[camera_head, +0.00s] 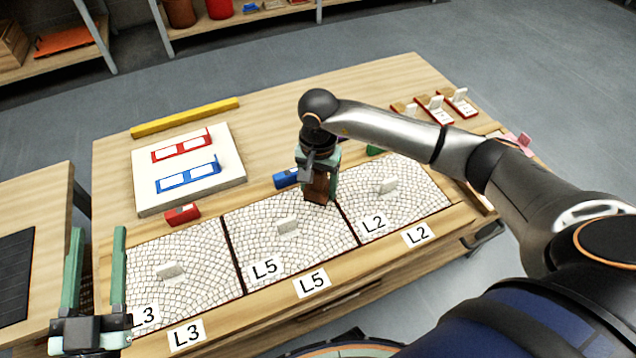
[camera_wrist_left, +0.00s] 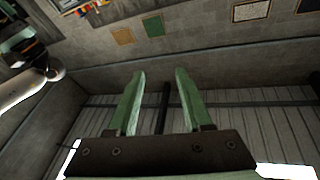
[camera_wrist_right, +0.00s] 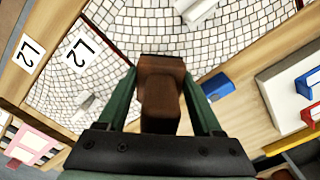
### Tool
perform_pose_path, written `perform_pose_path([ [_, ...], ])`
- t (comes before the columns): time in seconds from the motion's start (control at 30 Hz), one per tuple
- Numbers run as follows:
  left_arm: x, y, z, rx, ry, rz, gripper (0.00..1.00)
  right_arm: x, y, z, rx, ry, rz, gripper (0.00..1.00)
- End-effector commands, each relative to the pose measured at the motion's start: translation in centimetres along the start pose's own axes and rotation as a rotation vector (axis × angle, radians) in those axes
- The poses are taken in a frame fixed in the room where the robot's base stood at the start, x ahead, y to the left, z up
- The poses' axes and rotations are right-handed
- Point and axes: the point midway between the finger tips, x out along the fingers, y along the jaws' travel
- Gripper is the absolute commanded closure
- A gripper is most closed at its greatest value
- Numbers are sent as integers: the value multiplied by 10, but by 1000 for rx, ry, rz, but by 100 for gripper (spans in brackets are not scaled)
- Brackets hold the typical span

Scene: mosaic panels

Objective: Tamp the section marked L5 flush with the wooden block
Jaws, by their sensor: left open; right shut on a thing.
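The L5 section (camera_head: 262,234) is the middle mosaic panel, with a small pale upright tab on it and L5 labels at its front. My right gripper (camera_head: 320,172) is shut on the brown wooden block (camera_head: 318,188), over the back right corner of L5 near the divider to L2. The block also shows between the fingers in the right wrist view (camera_wrist_right: 160,90). I cannot tell whether its underside touches the tiles. My left gripper (camera_head: 95,245) is open and empty, upright at the left front of the table by the L3 section.
The L3 section (camera_head: 195,255) and L2 section (camera_head: 410,195) flank L5. A red block (camera_head: 182,214) and a blue block (camera_head: 286,178) lie behind the panels. A white board (camera_head: 230,160) with red and blue frames and a yellow bar (camera_head: 185,117) lie farther back.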

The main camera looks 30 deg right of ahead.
Motion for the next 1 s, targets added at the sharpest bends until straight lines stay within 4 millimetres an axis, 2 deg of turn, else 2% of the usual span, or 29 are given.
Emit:
perform_pose_path([
  [0.47,-2,-2,-57,68,235,8,50,17,0,0,-1,-1,-1,88],
  [1.0,-18,3,-114,138,480,23,50,34,0,0,0,-1,-1,88],
])
